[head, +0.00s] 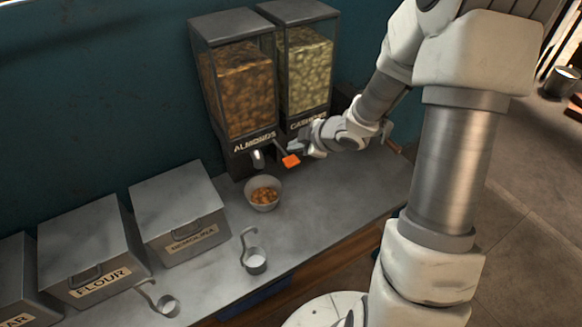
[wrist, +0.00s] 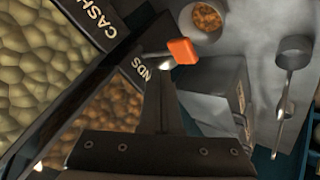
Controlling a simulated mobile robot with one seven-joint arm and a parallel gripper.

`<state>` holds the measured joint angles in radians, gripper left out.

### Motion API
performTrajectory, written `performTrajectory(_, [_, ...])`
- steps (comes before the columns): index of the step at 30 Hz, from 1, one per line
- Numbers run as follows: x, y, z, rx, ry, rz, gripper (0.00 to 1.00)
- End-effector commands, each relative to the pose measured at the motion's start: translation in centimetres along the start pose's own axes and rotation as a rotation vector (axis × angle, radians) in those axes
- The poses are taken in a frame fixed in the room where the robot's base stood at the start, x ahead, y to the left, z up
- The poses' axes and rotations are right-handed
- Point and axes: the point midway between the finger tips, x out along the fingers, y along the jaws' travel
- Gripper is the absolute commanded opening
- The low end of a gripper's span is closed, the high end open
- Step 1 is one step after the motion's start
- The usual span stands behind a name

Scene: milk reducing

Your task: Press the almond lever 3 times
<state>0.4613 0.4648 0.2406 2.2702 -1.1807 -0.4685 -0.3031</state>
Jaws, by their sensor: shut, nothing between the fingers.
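The almond dispenser (head: 238,85) stands against the wall, its bin full of brown almonds. The lever with an orange tip (head: 291,161) sticks out at its lower right front, beside the silver spout (head: 258,158). The orange tip also shows in the wrist view (wrist: 184,51). My gripper (head: 300,148) is shut and empty, just right of the orange tip. In the wrist view its fingers (wrist: 160,68) end right beside the lever. I cannot tell whether they touch it. A bowl (head: 250,199) with some almonds in it stands on the counter below the spout.
The cashew dispenser (head: 306,70) stands right of the almond one, its lower front partly hidden by my arm. Metal bins labelled semolina (head: 178,205) and flour (head: 88,245) stand left. Two scoops (head: 255,262) (head: 167,304) lie in front. The counter right of the bowl is clear.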

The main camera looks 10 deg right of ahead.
Motion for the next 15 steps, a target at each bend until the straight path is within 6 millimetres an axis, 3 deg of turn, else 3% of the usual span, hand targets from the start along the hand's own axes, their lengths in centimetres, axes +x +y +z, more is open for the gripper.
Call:
performTrajectory(4, [1.13, -0.83, 0.81, 0.0, 0.0, 0.0, 0.0])
performTrajectory(15, [1.17, -0.86, 0.85, 0.0, 0.0, 0.0, 0.0])
